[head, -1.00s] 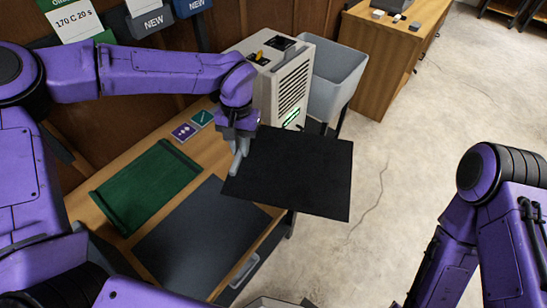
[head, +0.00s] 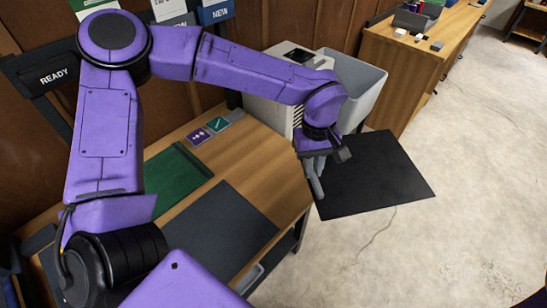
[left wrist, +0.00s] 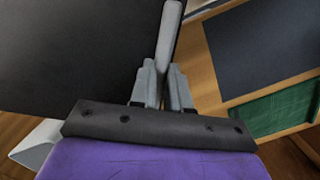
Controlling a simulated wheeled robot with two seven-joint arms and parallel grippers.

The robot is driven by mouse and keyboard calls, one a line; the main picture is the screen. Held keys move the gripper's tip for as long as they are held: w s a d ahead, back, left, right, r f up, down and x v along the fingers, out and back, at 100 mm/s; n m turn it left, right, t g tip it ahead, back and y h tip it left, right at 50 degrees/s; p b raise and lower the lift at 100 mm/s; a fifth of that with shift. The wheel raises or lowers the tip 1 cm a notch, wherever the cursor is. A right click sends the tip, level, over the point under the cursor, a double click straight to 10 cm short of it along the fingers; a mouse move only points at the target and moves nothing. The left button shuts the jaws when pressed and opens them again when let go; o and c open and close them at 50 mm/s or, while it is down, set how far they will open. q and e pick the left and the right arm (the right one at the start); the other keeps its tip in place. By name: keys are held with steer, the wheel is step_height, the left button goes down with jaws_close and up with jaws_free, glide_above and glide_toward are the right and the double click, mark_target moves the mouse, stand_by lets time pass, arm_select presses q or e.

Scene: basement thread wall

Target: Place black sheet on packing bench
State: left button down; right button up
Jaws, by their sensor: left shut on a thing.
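My left gripper (head: 316,180) is shut on one edge of the black sheet (head: 380,178). The sheet is flat, thin and roughly square. It extends to the right of the gripper, past the near bench's right end, with the concrete floor behind it in the picture. In the left wrist view the sheet (left wrist: 65,50) fills the upper left, beside the gripper fingers (left wrist: 167,40). Two wooden benches show: a near one (head: 268,160) and a far one (head: 410,65). Neither is labelled as the packing bench. My right gripper is not in view.
The near bench bears a dark grey mat (head: 220,232), a green sheet (head: 175,178) and small purple and green cards. A pale machine (head: 275,100) and a grey bin (head: 358,90) stand behind it. The far bench holds small blocks and a grey tray (head: 412,20). Open floor lies right.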

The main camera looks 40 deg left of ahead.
arm_select(q)
steer(key=n, duration=0.1)
steer(key=s+n, duration=0.1)
steer(key=n, duration=0.2)
steer(key=shift+s+d+f+n+t+b, duration=0.15)
steer(key=shift+s+d+n+t+b, duration=0.15)
steer(key=shift+d+n+b, duration=0.1)
steer(key=s+d+f+n+t+b, duration=0.2)
steer(key=s+n, duration=0.4)
steer(key=n, duration=0.9)
steer(key=n+p, duration=0.3)
steer(key=n, duration=0.2)
glide_above(305, 192)
steer(key=shift+y, duration=0.4)
steer(key=f, duration=1)
steer(key=shift+s, duration=0.25)
step_height(305, 192, down, 3)
steer(key=shift+r, duration=0.15)
steer(key=shift+f, duration=0.35)
steer(key=c, duration=1.1)
jaws_free()
steer(key=shift+r, duration=0.1)
